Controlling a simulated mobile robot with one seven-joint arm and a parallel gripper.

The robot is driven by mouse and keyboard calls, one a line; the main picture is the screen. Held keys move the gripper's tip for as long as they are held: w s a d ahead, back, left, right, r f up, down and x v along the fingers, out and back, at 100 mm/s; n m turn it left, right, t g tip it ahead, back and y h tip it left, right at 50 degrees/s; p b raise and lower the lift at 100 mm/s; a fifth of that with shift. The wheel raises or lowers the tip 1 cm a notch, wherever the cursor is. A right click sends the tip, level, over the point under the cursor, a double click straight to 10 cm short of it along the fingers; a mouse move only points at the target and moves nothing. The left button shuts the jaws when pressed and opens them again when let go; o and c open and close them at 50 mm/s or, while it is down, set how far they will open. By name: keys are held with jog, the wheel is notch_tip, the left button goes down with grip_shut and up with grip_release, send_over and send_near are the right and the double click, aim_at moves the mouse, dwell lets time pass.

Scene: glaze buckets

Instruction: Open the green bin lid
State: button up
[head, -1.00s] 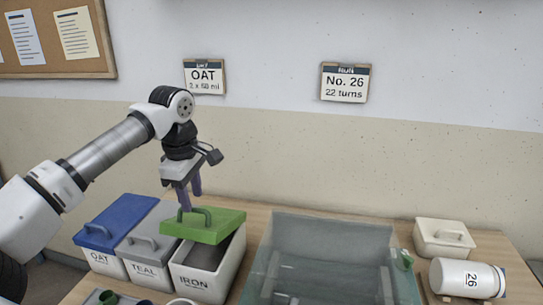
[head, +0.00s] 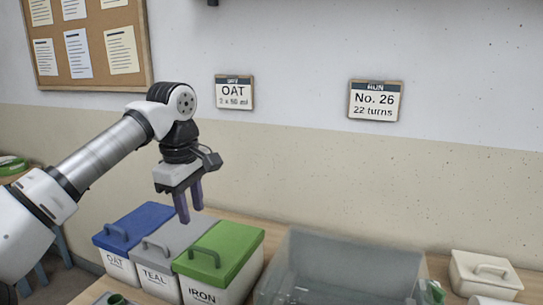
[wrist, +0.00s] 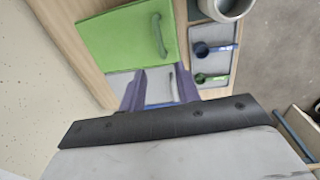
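The green lid (head: 228,248) lies flat on the white bin labelled IRON (head: 205,294), covering its opening. Its handle (head: 204,257) is at the front edge. In the wrist view the green lid (wrist: 125,50) and its handle (wrist: 158,35) show at the top, beyond my fingers. My gripper (head: 190,212) is above the bins, pointing down. Its two purple fingers are apart with nothing between them. In the wrist view my gripper (wrist: 158,90) has the grey lid below the gap between its fingers.
A grey-lidded TEAL bin (head: 178,240) and a blue-lidded OAT bin (head: 138,226) stand close on the left. A clear grey tub (head: 335,250) is on the right, with a white lidded box (head: 485,275) beyond. A tray with scoops (wrist: 214,60) shows in the wrist view.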

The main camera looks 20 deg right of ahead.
notch_tip(320, 180, up, 6)
jog(key=s+d+r+h, duration=0.3)
jog(key=s+d+h, duration=0.1)
jog(key=d, duration=0.3)
jog(key=s+d+r+m+g+h, duration=0.1)
jog(key=s+d+r+h, duration=0.2)
jog(key=d+h, duration=0.3)
jog(key=shift+s+d+r, duration=0.25)
jog(key=shift+s+d, duration=0.4)
jog(key=shift+m, duration=0.3)
